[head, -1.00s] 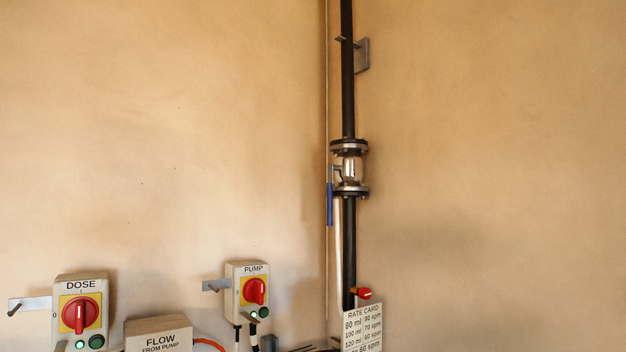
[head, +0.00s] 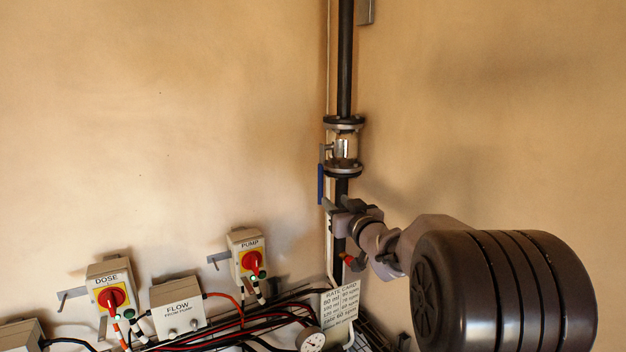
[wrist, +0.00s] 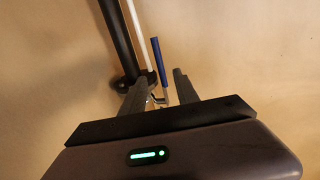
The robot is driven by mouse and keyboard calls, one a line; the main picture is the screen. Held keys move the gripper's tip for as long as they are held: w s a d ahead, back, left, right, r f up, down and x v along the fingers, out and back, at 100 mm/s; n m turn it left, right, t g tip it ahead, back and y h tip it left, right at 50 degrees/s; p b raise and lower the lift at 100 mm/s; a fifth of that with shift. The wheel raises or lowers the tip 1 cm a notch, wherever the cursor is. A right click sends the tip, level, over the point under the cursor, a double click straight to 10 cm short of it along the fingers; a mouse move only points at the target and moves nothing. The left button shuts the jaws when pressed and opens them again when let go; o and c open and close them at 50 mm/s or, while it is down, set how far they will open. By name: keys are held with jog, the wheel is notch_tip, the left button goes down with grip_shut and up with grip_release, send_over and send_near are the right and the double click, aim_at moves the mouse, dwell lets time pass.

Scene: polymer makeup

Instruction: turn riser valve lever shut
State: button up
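The riser valve (head: 341,148) is a metal body between two dark flanges on the black vertical riser pipe (head: 344,65) in the room corner. Its lever has a blue grip (head: 320,184) hanging down, parallel to the pipe on its left side. My gripper (head: 332,204) is just below and right of the lever in the head view. In the wrist view my gripper (wrist: 158,88) is open, and the blue lever (wrist: 158,61) shows in line with the gap between the fingers. I cannot tell how deep it sits or whether anything touches.
A red-handled fitting (head: 353,262) and a rate card (head: 341,303) are below my gripper. PUMP (head: 247,258), DOSE (head: 110,291) and FLOW (head: 180,307) boxes line the left wall. Hoses and cables run along the rack below.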

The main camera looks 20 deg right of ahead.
aim_at(321, 188)
jog(key=w+p, duration=0.4)
jog(key=w, duration=0.9)
jog(key=shift+d, duration=0.1)
grip_shut()
dwell(0.8)
